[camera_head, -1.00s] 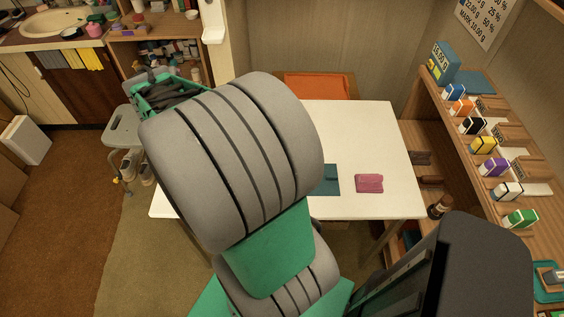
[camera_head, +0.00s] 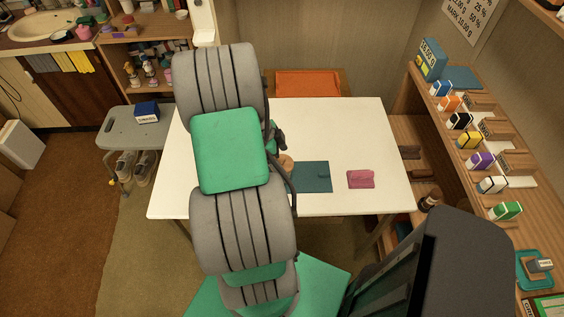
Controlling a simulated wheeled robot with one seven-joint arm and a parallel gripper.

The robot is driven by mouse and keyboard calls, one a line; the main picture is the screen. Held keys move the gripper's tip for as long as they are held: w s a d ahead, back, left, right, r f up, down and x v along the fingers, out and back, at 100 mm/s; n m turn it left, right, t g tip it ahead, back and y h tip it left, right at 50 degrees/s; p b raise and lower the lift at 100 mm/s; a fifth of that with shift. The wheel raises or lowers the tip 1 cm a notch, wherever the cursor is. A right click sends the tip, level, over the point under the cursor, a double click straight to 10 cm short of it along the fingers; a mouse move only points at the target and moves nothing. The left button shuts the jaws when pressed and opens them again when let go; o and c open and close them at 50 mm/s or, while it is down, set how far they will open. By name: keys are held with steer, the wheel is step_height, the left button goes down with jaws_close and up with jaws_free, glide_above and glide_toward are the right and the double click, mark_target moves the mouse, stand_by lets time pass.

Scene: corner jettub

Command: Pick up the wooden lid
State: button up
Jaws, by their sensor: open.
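A round tan wooden piece (camera_head: 286,164), which looks like the wooden lid, lies on the white table (camera_head: 340,120) beside the left edge of a teal mat. My arm covers part of it, so its full outline is hidden. My gripper (camera_head: 279,138) shows only in part, as dark pieces past the right side of my arm. It is above the table, just beyond the wooden piece in the picture, and is open. I see nothing held in it, though most of it is hidden.
The teal mat (camera_head: 312,177) and a pink item (camera_head: 361,179) lie on the table. A grey stool (camera_head: 133,130) with a blue box (camera_head: 147,112) stands left. A wooden shelf (camera_head: 420,110) with several small boxes borders the right. The table's right part is mostly clear.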

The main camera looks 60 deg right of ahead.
steer(key=c, duration=1.4)
steer(key=shift+c, duration=0.2)
